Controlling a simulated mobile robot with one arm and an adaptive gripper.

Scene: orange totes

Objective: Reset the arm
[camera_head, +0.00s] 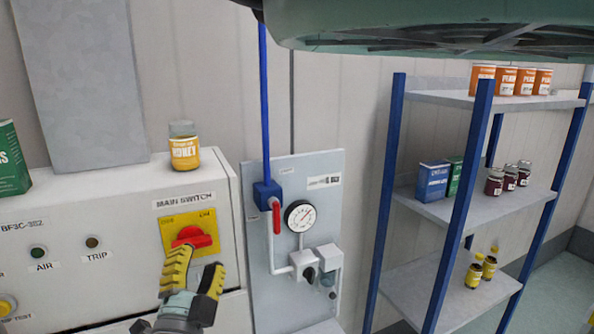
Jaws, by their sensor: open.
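My gripper (193,280) shows at the lower middle-left, with yellow ribbed fingers spread apart and nothing between them. It is open, just below and in front of the red main switch knob (192,237) on its yellow plate (176,221). Whether a fingertip touches the knob, I cannot tell. The rest of the arm is cut off by the bottom edge.
A honey jar (184,147) stands on top of the switch cabinet (110,196), and a green box (12,158) stands at its left end. A grey panel (266,309) with a gauge (299,215), red lever (276,219) and pipes is close right of the gripper. A blue-framed shelf (497,97) with cans, boxes and jars stands right.

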